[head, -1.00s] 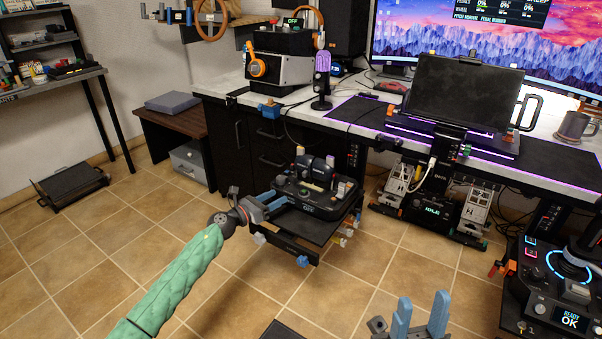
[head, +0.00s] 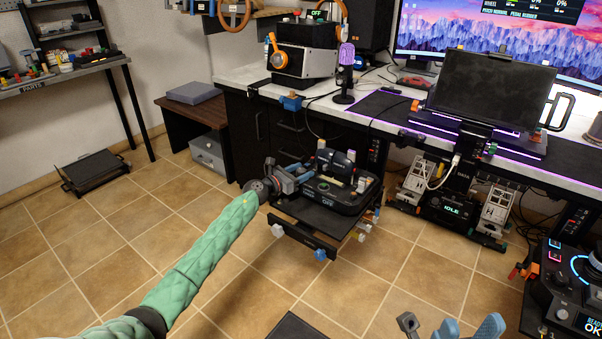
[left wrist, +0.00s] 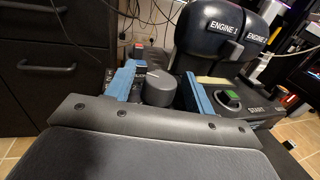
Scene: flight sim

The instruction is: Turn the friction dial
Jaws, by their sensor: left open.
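The friction dial is a grey round knob (left wrist: 160,90) on the throttle unit (head: 340,190), seen in the left wrist view; in the head view it is hard to make out behind my gripper. My left gripper (head: 297,178) is open, with its two blue fingers (left wrist: 160,84) on either side of the knob. I cannot tell whether they touch it. Printing beside the knob is mostly covered by the left finger. My right gripper (head: 470,326) is at the bottom edge of the head view, its blue fingers apart and empty.
Two dark engine levers (left wrist: 228,28) stand close behind the knob, with a green start switch (left wrist: 230,97) to the right. The throttle unit sits on a low black stand near the desk drawers (head: 285,135). A pedal unit (head: 450,205) stands further right.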

